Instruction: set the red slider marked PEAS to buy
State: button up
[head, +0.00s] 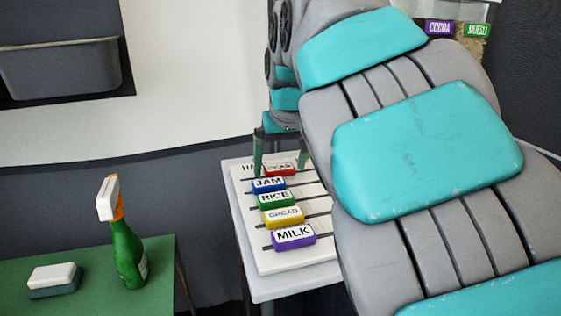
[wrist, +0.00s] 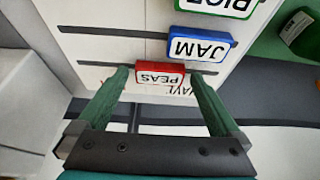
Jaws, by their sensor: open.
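The red slider marked PEAS (head: 281,169) is in the top row of the white board (head: 275,262), near the middle of its slot. Part of a word starting HA shows at the board's top left corner; the top right corner is hidden behind my arm. My gripper (head: 280,165) is open, one finger on each side of the red slider along its slot. In the wrist view, upside down, the red slider (wrist: 160,73) sits between the fingertips of my gripper (wrist: 160,76), with a small gap to each. I cannot tell whether either finger touches it.
The blue JAM slider (head: 269,185) is just below, then green RICE (head: 276,201), yellow BREAD (head: 284,217) and purple MILK (head: 293,237). A green bottle (head: 127,250) and a sponge-like block (head: 54,280) stand on a green table (head: 95,300) at left.

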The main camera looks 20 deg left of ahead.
jog(key=shift+r, duration=0.15)
jog(key=v, duration=0.7)
jog(key=shift+r, duration=0.3)
jog(key=shift+s+d, duration=0.1)
